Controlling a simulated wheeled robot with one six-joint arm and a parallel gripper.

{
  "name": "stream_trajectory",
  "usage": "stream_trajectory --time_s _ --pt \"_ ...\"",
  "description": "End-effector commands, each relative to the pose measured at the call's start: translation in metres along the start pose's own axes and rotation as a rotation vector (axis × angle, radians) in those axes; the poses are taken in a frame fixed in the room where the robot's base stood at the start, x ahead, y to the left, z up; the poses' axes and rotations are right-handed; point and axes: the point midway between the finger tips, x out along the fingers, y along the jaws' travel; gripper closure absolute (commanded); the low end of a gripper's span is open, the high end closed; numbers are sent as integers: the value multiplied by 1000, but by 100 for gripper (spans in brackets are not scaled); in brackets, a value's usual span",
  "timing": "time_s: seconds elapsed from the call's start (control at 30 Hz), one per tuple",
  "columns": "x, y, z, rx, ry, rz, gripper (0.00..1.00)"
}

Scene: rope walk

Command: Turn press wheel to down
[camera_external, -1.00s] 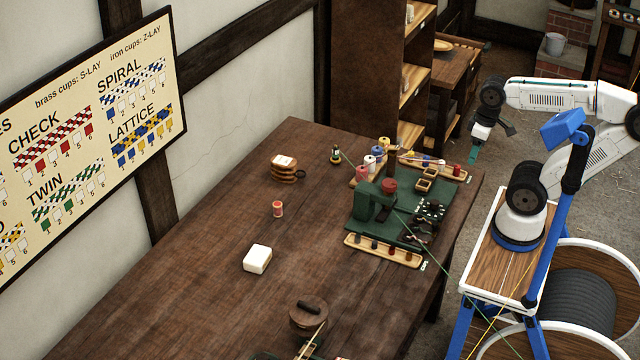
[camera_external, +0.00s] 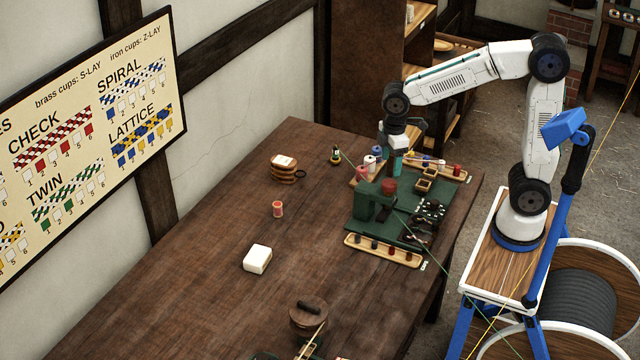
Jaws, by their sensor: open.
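A dark green press-like fixture (camera_external: 372,207) stands on a green mat (camera_external: 396,233) at the right end of the long table. A round dark red knob or wheel (camera_external: 389,185) sits on its top; its turned position is too small to read. My gripper (camera_external: 397,163) is open and empty. It points down above the far side of the fixture, near the thread spools, a little behind and above the red knob in the picture. It appears apart from the knob. The gripper partly hides the spools behind it.
Thread spools (camera_external: 370,163) stand close around the gripper. A wooden rack with spools (camera_external: 440,167) lies behind, and a wooden tray of pegs (camera_external: 383,250) lies in front. A thin green thread crosses the fixture. The table's left part (camera_external: 190,290) is mostly clear.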

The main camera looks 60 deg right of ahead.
Motion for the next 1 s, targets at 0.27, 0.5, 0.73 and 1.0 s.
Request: stream_trajectory --time_s 0.27,0.5,0.73,1.0 --pt "43 -1 1 0 -6 -4 34" --pt "70 -1 2 1 -4 -3 34" --pt "75 -1 2 1 -2 -2 34" --pt "74 -1 2 1 -2 -2 78"
